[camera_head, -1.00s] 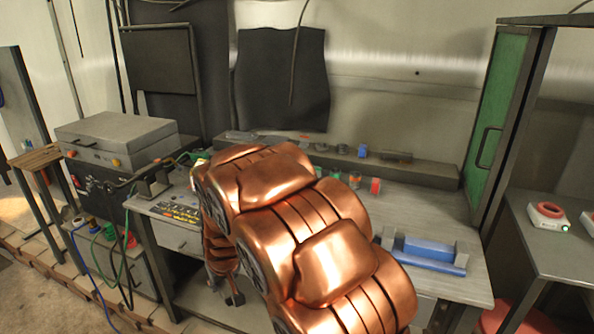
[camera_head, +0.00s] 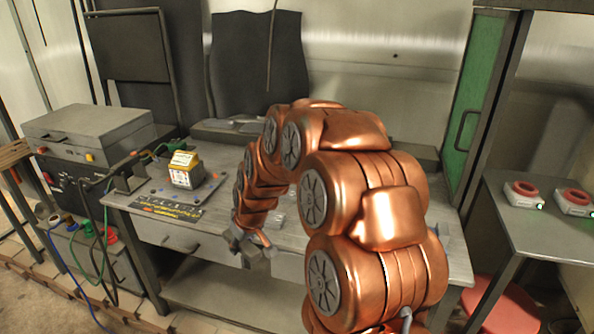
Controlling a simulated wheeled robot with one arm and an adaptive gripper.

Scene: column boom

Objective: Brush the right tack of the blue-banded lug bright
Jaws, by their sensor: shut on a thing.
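My gripper (camera_head: 252,246) is small and dark at the front edge of the workbench, at the low end of my copper arm. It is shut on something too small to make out. I cannot pick out the blue-banded lug or its right tack. My arm hides the middle and right of the bench top, where small coloured pieces showed before. I cannot make out a brush.
A grey case (camera_head: 88,133) stands left of the bench. A side table (camera_head: 520,225) at the right carries two red-topped devices. A green panel (camera_head: 474,92) stands behind it.

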